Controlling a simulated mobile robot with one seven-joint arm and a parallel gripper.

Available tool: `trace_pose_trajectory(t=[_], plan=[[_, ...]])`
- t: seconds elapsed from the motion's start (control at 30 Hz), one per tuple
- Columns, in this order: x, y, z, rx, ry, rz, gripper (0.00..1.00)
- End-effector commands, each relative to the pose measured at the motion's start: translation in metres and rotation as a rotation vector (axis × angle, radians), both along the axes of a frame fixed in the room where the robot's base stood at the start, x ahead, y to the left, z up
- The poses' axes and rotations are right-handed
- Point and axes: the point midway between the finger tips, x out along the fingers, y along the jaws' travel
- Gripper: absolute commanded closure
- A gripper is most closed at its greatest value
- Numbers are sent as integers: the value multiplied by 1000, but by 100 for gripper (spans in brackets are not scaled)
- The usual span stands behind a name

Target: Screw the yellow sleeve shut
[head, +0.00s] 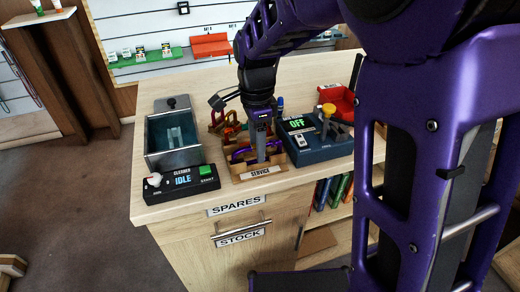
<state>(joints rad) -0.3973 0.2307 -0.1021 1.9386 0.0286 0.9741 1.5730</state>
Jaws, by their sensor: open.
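My gripper (262,155) points down into the wooden tray labelled SERVICE (262,174) on the counter. It is open, and its fingertips are small and partly hidden among the tray's contents. A purple curved piece (240,153) lies in the tray just left of the fingers. I cannot make out a yellow sleeve on it. A yellow round knob-like part (329,108) stands on the dark blue device (318,146) to the right, but I cannot tell whether it is a sleeve.
A grey bin (173,157) and a black box reading IDLE (182,183) stand left of the tray. Red and brown gear (228,124) lies behind it. A red bin (338,98) is at the back right.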

Motion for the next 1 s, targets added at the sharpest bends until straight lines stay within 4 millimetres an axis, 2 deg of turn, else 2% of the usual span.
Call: trace_pose_trajectory(t=[0.03, 0.2, 1.0], plan=[[0, 1, 9, 0, -1, 1, 45], [0, 1, 18, 0, 0, 0, 45], [-9, -1, 18, 0, -1, 0, 45]])
